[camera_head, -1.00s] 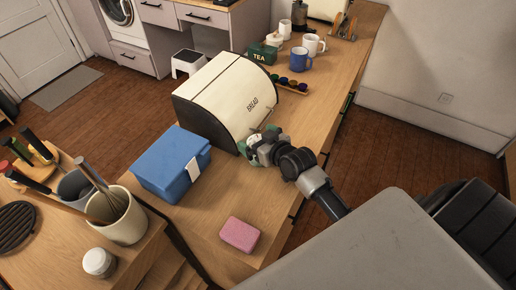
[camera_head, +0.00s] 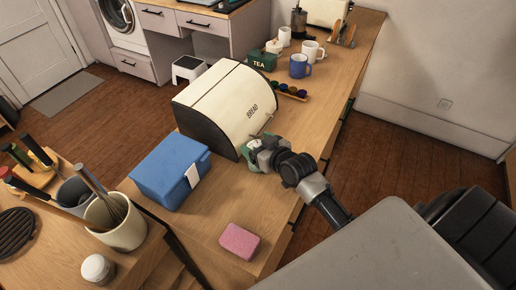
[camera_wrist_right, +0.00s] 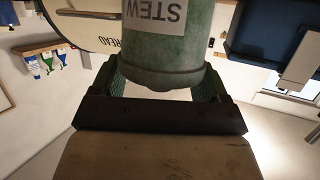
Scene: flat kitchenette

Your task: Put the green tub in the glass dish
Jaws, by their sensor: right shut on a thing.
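The green tub (camera_wrist_right: 165,50) fills the upper middle of the right wrist view, with a pale label that reads STEW upside down. My right gripper (camera_wrist_right: 163,88) is shut on it, a finger on either side. In the head view my right gripper (camera_head: 258,153) is at the front right corner of the bread box, and only a little green of the tub (camera_head: 247,160) shows there. I cannot tell whether the tub touches the counter. I see no glass dish in either view. My left gripper is not in view.
The cream bread box (camera_head: 226,104) stands close behind the gripper. A blue box (camera_head: 165,172) is to its left, and a pink block (camera_head: 240,241) lies in front. Mugs (camera_head: 300,66) and a green tea tin (camera_head: 262,60) stand farther back. Counter between block and gripper is clear.

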